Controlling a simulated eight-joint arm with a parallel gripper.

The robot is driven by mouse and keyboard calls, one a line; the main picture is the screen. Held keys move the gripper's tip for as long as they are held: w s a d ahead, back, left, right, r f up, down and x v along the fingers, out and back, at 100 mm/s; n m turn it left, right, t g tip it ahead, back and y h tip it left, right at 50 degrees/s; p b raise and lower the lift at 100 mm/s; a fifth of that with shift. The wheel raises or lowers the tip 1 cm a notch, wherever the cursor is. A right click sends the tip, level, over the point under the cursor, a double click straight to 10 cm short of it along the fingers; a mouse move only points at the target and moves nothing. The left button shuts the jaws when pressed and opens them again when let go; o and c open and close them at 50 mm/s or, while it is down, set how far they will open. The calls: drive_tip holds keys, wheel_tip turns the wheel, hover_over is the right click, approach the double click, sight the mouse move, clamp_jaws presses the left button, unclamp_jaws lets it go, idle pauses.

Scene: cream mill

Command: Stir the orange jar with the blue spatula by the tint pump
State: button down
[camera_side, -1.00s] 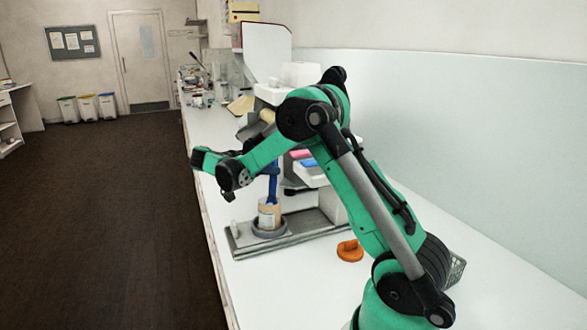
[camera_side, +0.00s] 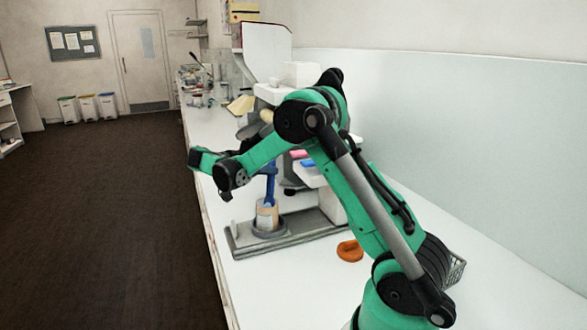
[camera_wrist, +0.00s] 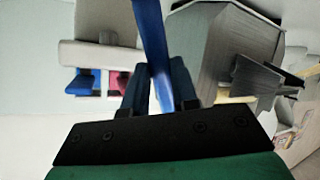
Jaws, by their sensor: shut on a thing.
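My gripper (camera_wrist: 158,80) is shut on the blue spatula (camera_wrist: 151,35), which stands between its dark fingers in the wrist view. In the side view the blue spatula (camera_side: 270,188) hangs nearly upright, its lower end inside the mouth of the jar (camera_side: 264,219). The jar is pale orange with a whitish label and stands upright in a round grey holder (camera_side: 269,233). The tint pump (camera_side: 333,205) stands behind it, partly hidden by my arm. The depth of the spatula tip is hidden.
An orange lid (camera_side: 349,251) lies on the white bench (camera_side: 300,285) right of the grey base plate (camera_side: 243,243). Pink (camera_side: 302,154) and blue pieces sit on the pump. A grey basket (camera_side: 456,269) is partly behind my arm. The bench's left edge drops to the floor.

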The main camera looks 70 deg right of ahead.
sight(267, 177)
drive_tip(key=shift+r, duration=0.1)
drive_tip(key=shift+r, duration=0.85)
drive_tip(key=shift+s+d, duration=0.25)
drive_tip(key=shift+d, duration=0.3)
idle(0.5)
drive_tip(key=shift+r, duration=0.6)
idle(0.6)
drive_tip(key=shift+w+a, duration=0.15)
drive_tip(key=shift+a, duration=0.15)
idle(0.3)
drive_tip(key=shift+r, duration=2.5)
